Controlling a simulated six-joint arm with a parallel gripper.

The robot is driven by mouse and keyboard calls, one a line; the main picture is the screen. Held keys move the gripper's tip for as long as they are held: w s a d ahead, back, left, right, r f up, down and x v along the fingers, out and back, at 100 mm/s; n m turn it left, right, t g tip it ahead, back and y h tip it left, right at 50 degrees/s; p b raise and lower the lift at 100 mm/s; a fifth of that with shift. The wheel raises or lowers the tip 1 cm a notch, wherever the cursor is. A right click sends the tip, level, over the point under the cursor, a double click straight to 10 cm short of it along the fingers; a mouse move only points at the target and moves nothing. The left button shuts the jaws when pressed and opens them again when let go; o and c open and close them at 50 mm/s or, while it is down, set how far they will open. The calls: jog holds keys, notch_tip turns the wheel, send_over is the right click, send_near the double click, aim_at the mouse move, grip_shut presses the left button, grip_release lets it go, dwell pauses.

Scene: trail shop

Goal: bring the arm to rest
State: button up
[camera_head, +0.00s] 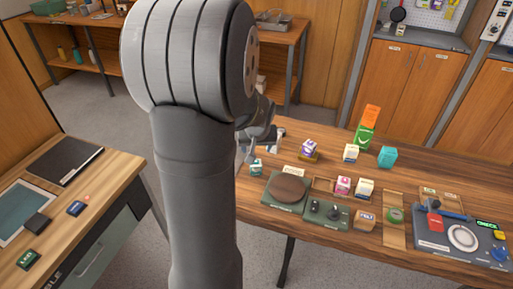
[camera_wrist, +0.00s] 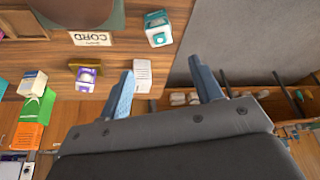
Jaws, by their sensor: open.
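My gripper (camera_wrist: 162,74) is open in the wrist view, its two blue-grey fingers spread wide with nothing between them. One finger shows over the wooden table's edge beside a white card, the other over the grey floor. In the head view my gripper (camera_head: 260,138) is small and partly hidden behind my large grey arm, above the far left edge of the wooden table (camera_head: 440,180). The arm stands upright across the left-centre of that view.
Near the gripper are a teal-and-white box (camera_head: 256,168), a CORD card (camera_head: 293,170) and a purple-and-white box (camera_head: 309,147). An orange box (camera_head: 371,114) sits atop a green one (camera_head: 364,138). A control console (camera_head: 462,242) lies right. Another bench (camera_head: 90,205) stands left, with open floor between.

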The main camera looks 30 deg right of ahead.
aim_at(256, 161)
jog(key=shift+f, duration=0.15)
jog(key=x, duration=1.2)
dwell(0.3)
